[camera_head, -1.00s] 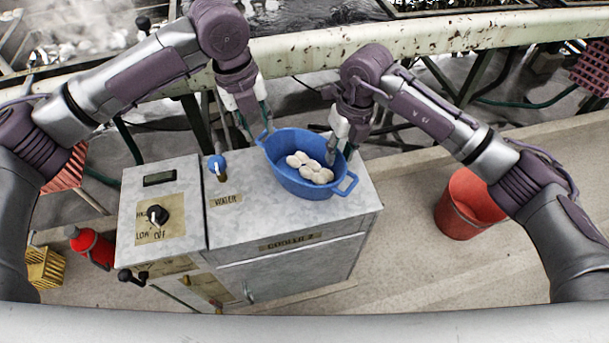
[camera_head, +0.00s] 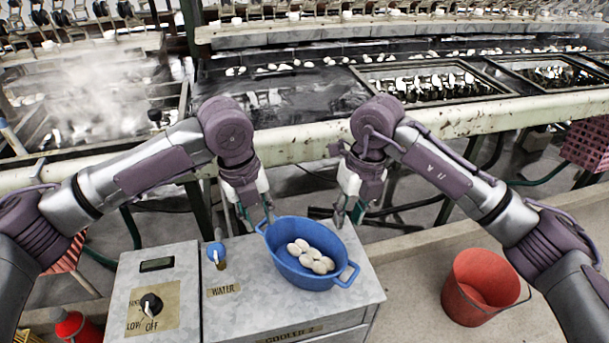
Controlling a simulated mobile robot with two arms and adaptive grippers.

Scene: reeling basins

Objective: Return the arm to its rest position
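A blue two-handled basin (camera_head: 284,268) stands upright on the grey metal cooler cabinet (camera_head: 236,308), with several whitish cocoons (camera_head: 312,258) inside. My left gripper (camera_head: 256,216) hangs just behind the basin's left handle. Its fingers are apart and hold nothing. My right gripper (camera_head: 348,216) hangs behind and above the basin's far right rim. Its fingers are also apart and empty, clear of the right handle. Both arms are bent, reaching forward from the sides.
A long pale beam (camera_head: 300,143) of the reeling basins runs behind both grippers. A red bucket (camera_head: 476,288) stands on the floor at the right. The blue-topped water valve (camera_head: 216,252) and a control knob (camera_head: 151,305) are on the cabinet's left part.

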